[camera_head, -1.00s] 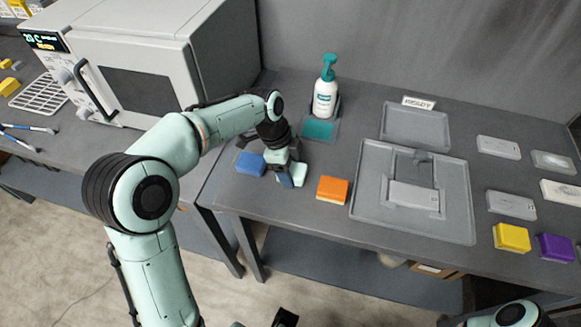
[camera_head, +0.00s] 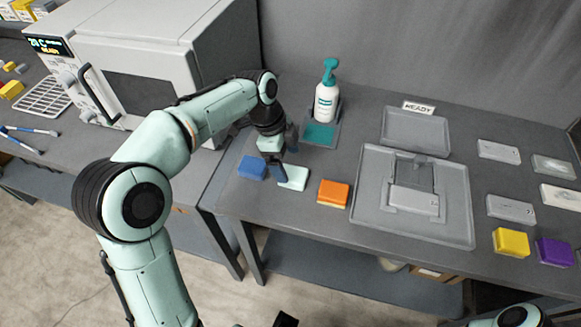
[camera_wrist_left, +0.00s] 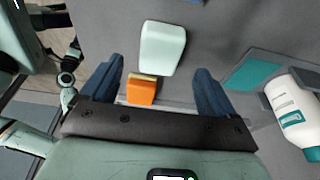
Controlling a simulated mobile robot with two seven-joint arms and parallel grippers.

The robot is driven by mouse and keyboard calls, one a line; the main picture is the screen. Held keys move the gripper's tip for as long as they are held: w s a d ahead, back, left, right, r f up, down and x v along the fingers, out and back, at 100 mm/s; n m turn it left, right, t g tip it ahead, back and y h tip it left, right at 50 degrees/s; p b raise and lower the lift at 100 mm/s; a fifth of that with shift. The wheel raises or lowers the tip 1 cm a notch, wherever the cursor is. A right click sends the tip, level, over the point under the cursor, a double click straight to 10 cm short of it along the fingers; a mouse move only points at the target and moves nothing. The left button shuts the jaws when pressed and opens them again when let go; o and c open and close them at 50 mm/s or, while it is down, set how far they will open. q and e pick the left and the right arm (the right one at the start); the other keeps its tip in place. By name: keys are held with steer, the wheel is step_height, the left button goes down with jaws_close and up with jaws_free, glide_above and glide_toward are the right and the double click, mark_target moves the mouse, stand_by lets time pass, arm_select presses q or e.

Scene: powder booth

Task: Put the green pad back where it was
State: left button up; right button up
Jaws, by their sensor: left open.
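The pale green pad (camera_head: 293,178) lies flat on the table between the blue pad (camera_head: 252,167) and the orange pad (camera_head: 333,193). My left gripper (camera_head: 284,160) is open and empty just above and behind it, hiding a little of its far left corner. In the left wrist view the pale green pad (camera_wrist_left: 162,47) shows between and beyond the open fingers, apart from them. My right gripper is not clearly seen.
A pump bottle (camera_head: 326,100) stands by a teal patch (camera_head: 320,133) behind the pads. A grey tray with a fixture (camera_head: 365,205) lies to the right, with a READY-labelled tray (camera_head: 415,130) behind. Yellow (camera_head: 511,241) and purple (camera_head: 555,250) pads sit further right. An oven (camera_head: 150,60) stands left.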

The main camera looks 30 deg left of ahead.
arm_select(q)
steer(key=p+v, duration=0.1)
steer(key=v, duration=0.5)
steer(key=shift+r, duration=0.3)
